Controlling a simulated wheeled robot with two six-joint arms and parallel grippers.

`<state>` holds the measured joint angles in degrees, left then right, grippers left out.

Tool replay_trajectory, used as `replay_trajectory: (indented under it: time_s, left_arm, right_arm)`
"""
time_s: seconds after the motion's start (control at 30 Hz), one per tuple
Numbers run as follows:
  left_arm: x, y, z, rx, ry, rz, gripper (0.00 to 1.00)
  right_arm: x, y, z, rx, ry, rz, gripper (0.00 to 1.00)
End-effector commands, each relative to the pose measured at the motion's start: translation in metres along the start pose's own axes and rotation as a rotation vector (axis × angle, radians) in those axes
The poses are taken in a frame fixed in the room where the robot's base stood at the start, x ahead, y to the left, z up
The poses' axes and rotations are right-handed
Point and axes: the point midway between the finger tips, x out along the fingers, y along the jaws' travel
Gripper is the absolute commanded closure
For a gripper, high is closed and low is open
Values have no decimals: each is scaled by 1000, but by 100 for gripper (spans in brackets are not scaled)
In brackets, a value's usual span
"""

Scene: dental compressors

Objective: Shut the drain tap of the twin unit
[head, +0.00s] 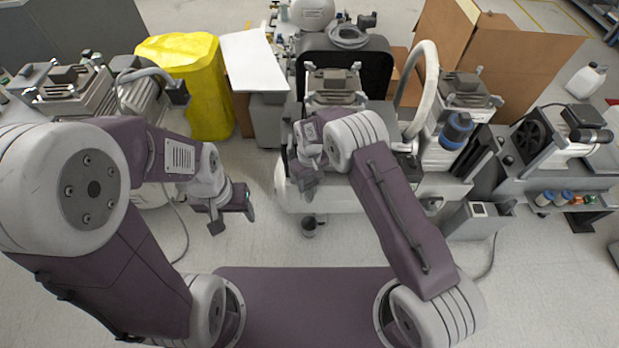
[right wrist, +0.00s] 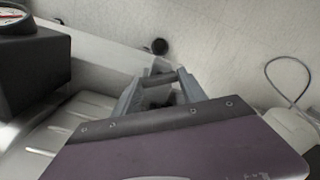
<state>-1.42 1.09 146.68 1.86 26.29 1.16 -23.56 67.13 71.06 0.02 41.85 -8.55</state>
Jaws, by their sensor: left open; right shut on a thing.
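The twin unit's white tank (head: 345,197) lies in the middle of the head view, with two ribbed pump heads above it. My right gripper (head: 308,190) points down at the tank's front left. In the right wrist view its fingers (right wrist: 160,88) are closed around a small dark piece (right wrist: 158,95), which appears to be the drain tap. It is mostly hidden, so I cannot tell which way its handle lies. The pale tank (right wrist: 95,105) is left of the fingers there. My left gripper (head: 232,212) is open and empty, left of the tank, above the floor.
A small dark cup (head: 309,227) stands on the floor in front of the tank. A yellow bin (head: 195,85) and another compressor (head: 65,90) are at the left; an open carton (head: 500,55) is behind right. The floor between my base and the tank is mostly clear.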

Motion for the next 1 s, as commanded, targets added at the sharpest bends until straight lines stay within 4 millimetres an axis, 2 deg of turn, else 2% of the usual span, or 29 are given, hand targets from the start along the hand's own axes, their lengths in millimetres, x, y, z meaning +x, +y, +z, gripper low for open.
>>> replay_trajectory:
  time_s: [0.4, 0.93, 0.97, 1.0]
  left_arm:
    - [-11, 0, -1, 0, 0, 0, 39]
    - [-12, 0, -1, 0, 0, 0, 39]
    - [-12, 0, -1, 0, 0, 0, 39]
    - [-12, 0, -1, 0, 0, 0, 39]
  right_arm:
    - [-1, 0, -1, 161, 2, 0, 91]
    - [0, 0, -1, 180, 3, 0, 91]
    - [0, 0, -1, 179, 3, 0, 45]
    - [0, 0, -1, 179, 3, 0, 34]
